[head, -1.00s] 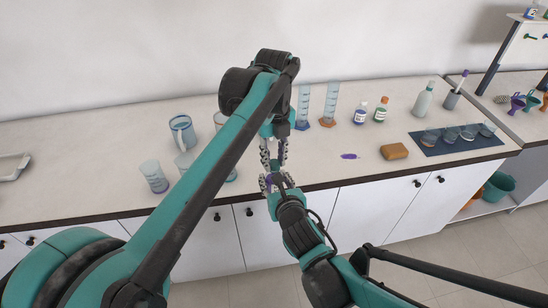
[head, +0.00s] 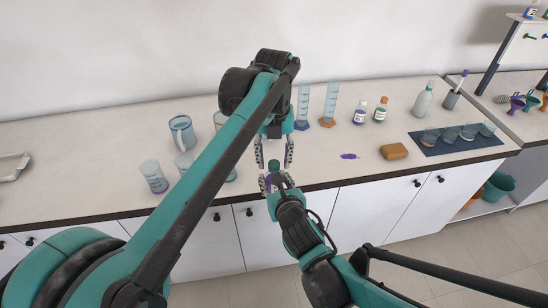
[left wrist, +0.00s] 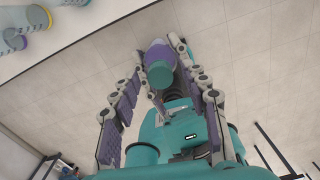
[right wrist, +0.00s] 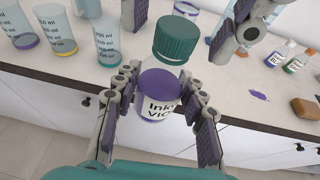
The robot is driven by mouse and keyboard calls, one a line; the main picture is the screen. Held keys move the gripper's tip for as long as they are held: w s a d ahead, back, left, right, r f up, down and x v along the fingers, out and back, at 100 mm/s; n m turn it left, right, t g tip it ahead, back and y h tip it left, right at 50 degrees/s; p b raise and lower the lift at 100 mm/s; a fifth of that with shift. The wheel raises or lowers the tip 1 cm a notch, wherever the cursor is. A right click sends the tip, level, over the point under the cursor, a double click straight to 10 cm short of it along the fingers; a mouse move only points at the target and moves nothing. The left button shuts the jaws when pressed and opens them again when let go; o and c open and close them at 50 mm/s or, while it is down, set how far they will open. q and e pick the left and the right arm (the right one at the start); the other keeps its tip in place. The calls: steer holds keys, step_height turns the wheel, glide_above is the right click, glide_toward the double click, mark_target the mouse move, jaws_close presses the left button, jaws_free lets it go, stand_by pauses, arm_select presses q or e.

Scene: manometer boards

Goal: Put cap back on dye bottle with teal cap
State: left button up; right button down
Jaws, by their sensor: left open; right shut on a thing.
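The dye bottle (right wrist: 158,106) is a small bottle with violet contents and a white "Inki VIO…" label. My right gripper (head: 275,184) is shut on it and holds it in the air before the counter's front edge. The teal cap (right wrist: 176,38) is at the bottle's top end; it also shows in the head view (head: 274,165) and the left wrist view (left wrist: 160,73). I cannot tell whether it is fully seated. My left gripper (head: 274,160) is open, with its fingers apart on either side of the cap and clear of it.
On the counter are graduated cylinders (head: 329,105), beakers (head: 153,176), a blue-tinted jug (head: 181,132), two other dye bottles (head: 381,110), a sponge (head: 394,151) and a purple spill (head: 349,156). A dark mat (head: 428,146) with several cups lies to the right.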

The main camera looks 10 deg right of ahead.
arm_select(q)
steer(key=shift+r, duration=2.25)
